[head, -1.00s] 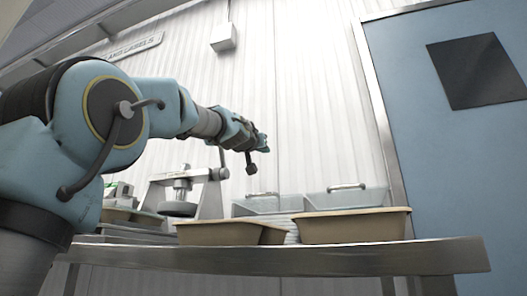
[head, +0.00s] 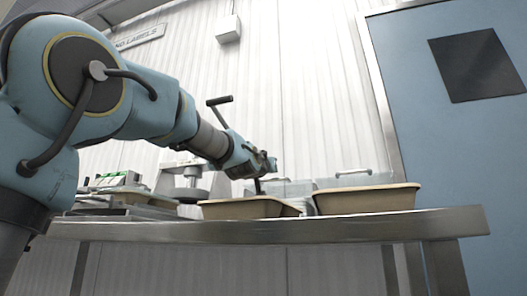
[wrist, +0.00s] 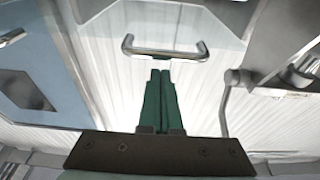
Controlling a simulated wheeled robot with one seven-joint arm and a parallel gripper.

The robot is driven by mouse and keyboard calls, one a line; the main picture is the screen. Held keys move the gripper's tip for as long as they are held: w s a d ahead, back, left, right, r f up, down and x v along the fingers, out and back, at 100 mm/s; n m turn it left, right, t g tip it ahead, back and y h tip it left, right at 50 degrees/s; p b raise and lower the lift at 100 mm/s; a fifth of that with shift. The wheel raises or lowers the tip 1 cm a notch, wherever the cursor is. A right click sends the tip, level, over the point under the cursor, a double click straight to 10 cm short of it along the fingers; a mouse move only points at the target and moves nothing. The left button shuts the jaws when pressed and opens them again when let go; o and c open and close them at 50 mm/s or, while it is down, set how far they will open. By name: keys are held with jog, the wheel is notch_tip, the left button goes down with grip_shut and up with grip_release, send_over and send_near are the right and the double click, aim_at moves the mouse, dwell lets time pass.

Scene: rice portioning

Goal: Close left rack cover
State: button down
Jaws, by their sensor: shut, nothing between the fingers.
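Two clear rack covers stand raised behind the tan bins in the head view. The left cover (head: 293,188) is partly hidden by my gripper and the bin before it; the right cover (head: 341,182) has a metal handle (head: 353,172) on top. My gripper (head: 271,164) is above and in front of the left cover. In the wrist view my green fingers (wrist: 160,72) are shut together and empty. Their tips appear close to a metal bar handle (wrist: 165,52) on a clear panel; I cannot tell whether they touch it.
A left tan bin (head: 240,208) and a right tan bin (head: 367,200) sit along the front of the steel table (head: 300,232). A grey machine (head: 185,181) and trays stand to the left. A blue door (head: 440,130) is at the right.

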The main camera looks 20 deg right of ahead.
aim_at(272, 184)
jog(key=shift+f+b, duration=1.15)
jog(key=shift+f, duration=1.05)
notch_tip(272, 184, up, 12)
jog(key=p, duration=0.7)
jog(key=shift+s+a+r, duration=0.15)
jog(key=shift+s+a, duration=0.05)
jog(key=shift+s, duration=0.1)
